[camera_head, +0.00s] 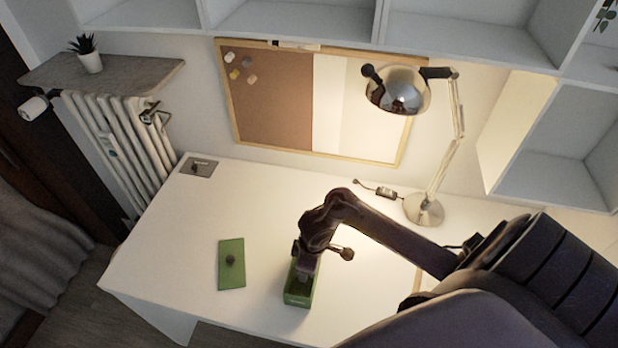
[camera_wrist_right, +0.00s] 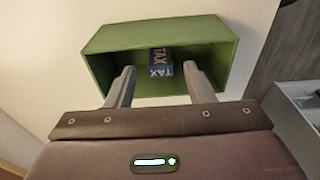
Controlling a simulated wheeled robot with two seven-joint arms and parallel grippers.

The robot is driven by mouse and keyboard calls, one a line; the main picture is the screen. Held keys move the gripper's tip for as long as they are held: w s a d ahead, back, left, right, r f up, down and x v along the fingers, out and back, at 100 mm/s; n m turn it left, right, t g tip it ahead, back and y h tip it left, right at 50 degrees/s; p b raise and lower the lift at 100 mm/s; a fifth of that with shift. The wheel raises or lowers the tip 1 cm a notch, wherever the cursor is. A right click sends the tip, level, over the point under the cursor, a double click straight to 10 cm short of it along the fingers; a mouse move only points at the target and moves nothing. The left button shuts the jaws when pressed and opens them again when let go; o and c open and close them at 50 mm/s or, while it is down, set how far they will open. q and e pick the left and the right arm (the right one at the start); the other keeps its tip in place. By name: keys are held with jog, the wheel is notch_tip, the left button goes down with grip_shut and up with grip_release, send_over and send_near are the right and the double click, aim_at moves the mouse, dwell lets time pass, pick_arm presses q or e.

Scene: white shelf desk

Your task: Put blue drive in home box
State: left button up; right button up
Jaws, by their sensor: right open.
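A small blue drive (camera_wrist_right: 161,63) with TAX lettering sits inside an open green box (camera_wrist_right: 118,39), seen in the right wrist view. The green box (camera_head: 296,299) stands near the front of the white desk in the head view. My right gripper (camera_wrist_right: 159,68) is open, its fingers pointing into the box on either side of the blue drive; I cannot tell if they touch it. In the head view my right gripper (camera_head: 304,274) is over the box and hides most of its inside. My left gripper is not in view.
A green lid (camera_head: 231,272) with a dark knob lies on the desk left of the box. A grey plate (camera_head: 205,169) with a small dark item is at the back left corner. A lamp (camera_head: 424,210) stands at the back right. The desk's left half is mostly clear.

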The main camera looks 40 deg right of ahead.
notch_tip(320, 180, up, 9)
jog(key=p, duration=0.2)
jog(key=shift+s+d+p, duration=0.3)
jog(key=shift+s+d, duration=0.05)
jog(key=shift+s, duration=0.1)
jog(key=shift+f, duration=0.15)
